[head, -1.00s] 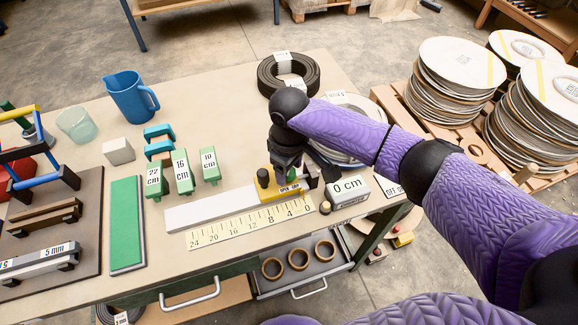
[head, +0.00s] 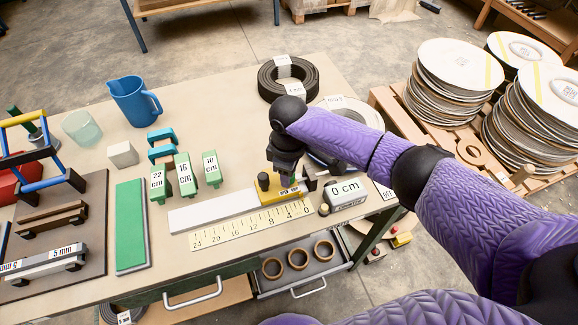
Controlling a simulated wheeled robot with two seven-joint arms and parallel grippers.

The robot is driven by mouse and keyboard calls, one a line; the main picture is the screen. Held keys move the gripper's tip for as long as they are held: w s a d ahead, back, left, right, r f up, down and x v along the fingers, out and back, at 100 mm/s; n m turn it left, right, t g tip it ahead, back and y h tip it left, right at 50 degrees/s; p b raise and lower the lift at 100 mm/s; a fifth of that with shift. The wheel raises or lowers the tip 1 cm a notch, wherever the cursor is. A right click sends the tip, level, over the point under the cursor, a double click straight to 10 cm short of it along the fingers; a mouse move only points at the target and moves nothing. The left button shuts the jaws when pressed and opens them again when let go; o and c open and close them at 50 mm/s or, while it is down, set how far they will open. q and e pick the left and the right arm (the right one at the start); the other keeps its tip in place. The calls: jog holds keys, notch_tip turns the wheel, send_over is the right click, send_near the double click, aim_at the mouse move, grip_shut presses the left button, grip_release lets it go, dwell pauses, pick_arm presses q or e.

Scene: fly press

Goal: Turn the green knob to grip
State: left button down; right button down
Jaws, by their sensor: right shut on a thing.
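The green knob (head: 293,180) shows as a small patch of green on the yellow block (head: 277,194) of the white slide fixture. The block carries a small label with a part I cannot read fully. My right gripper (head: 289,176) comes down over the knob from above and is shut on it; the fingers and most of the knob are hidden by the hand. A black knob (head: 263,181) stands on the same block, left of my gripper. My left gripper is not in view.
A ruler scale (head: 250,226) lies before the white bar (head: 213,211). The 0 cm display (head: 346,194) stands close on the right. Green blocks (head: 185,175) marked in cm stand to the left. An open drawer (head: 299,268) with rings is below.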

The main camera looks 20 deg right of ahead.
jog(key=n+p, duration=0.1)
jog(key=n, duration=0.2)
jog(key=shift+n, duration=0.3)
jog(key=n+p, duration=0.1)
jog(key=n, duration=0.3)
jog(key=shift+n, duration=0.4)
jog(key=shift+c, duration=1.5)
grip_release()
jog(key=shift+r, duration=0.1)
